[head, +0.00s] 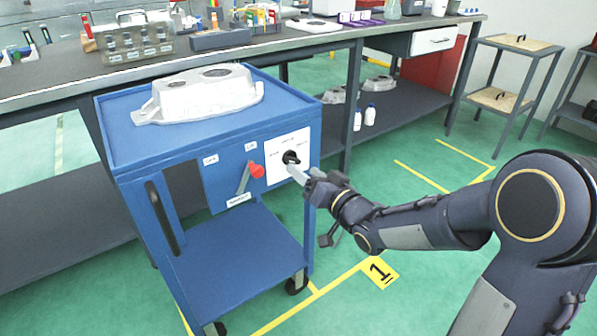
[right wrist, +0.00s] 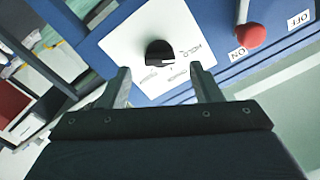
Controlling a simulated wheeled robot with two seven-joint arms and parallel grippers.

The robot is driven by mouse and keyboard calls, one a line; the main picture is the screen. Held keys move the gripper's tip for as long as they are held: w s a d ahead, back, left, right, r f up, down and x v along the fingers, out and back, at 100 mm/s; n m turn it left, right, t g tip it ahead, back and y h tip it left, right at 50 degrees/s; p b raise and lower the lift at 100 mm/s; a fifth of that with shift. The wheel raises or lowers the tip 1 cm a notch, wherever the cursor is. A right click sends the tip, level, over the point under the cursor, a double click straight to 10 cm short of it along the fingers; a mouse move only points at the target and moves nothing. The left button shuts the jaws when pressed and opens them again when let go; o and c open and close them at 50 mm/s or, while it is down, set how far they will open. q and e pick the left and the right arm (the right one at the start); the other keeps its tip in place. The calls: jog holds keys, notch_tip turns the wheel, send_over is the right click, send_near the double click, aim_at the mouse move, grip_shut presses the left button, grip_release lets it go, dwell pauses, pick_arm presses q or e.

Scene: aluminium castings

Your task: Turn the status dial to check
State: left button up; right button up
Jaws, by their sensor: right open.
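The status dial (head: 291,157) is a small black knob on a white plate (head: 303,142) on the front of the blue cart. It also shows in the right wrist view (right wrist: 160,52), with small printed labels around it; its exact pointing direction is hard to tell. My right gripper (head: 303,174) is just in front of the plate. In the right wrist view its open fingers (right wrist: 158,73) stand apart, empty, with the dial just beyond the gap between them. No contact with the dial shows. My left gripper is in neither view.
A red-knobbed lever (head: 257,170) sits left of the dial, near ON and OFF labels (right wrist: 300,18). An aluminium casting (head: 205,95) lies on the cart top (head: 120,130). A long workbench (head: 330,38) stands behind. Green floor (head: 420,265) is open to the right.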

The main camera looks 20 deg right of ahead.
aim_at(295, 163)
jog(key=shift+x, duration=1.9)
jog(key=c, duration=1)
